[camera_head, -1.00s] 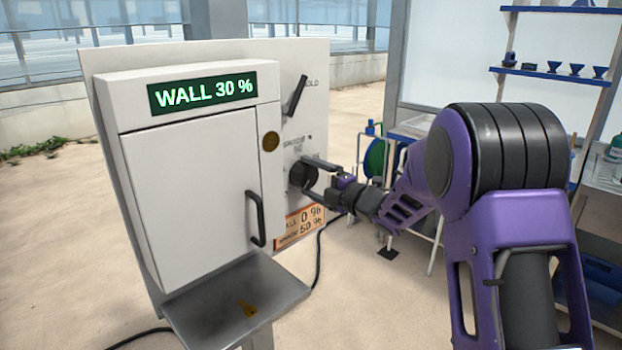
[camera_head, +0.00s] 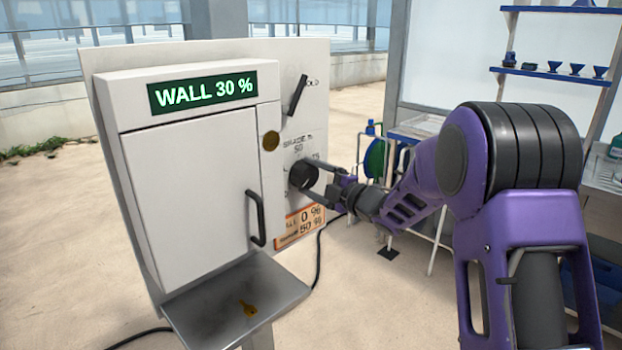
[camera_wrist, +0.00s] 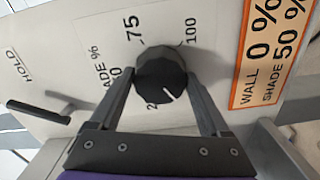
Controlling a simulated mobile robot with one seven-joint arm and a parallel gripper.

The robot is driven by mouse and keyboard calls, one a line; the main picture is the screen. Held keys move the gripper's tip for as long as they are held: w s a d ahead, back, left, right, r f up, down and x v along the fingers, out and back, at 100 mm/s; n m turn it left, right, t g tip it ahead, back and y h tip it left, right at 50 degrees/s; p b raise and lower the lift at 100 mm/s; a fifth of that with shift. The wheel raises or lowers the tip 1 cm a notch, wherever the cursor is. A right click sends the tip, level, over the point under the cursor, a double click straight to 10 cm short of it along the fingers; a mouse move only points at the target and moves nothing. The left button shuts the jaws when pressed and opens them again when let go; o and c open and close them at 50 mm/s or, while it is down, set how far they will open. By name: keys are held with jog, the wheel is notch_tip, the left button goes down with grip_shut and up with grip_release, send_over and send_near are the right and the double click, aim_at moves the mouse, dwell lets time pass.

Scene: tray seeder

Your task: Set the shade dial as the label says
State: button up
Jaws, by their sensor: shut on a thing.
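The shade dial is a round black knob (camera_head: 303,175) on the grey panel, right of the cabinet; it also shows in the wrist view (camera_wrist: 160,72). My gripper (camera_head: 313,182) has one finger on each side of the knob and is shut on it. In the wrist view, the knob's white pointer line faces the lower right, away from the 75 and 100 marks. The 50 mark is partly hidden by a finger, and the 0 mark is not visible. The orange label (camera_head: 300,228) reads WALL 0 %, SHADE 50 %; it shows clearly in the wrist view (camera_wrist: 270,50).
A green display (camera_head: 203,93) reads WALL 30 %. A black lever (camera_head: 297,95) sits above the dial beside HOLD. The cabinet door (camera_head: 190,195) is shut. A metal shelf (camera_head: 205,310) with a yellow key-like shape juts out below. Open floor lies left.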

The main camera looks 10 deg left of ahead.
jog(key=m+p, duration=0.1)
jog(key=m, duration=0.5)
jog(key=shift+d+r+p, duration=0.1)
jog(key=shift+p, duration=0.25)
jog(key=m+p, duration=0.3)
jog(key=m, duration=0.3)
jog(key=shift+m, duration=0.4)
jog(key=m+p, duration=0.2)
jog(key=m, duration=0.9)
jog(key=shift+f, duration=0.2)
jog(key=o, duration=1.2)
jog(key=shift+r, duration=0.1)
jog(key=shift+s, duration=0.1)
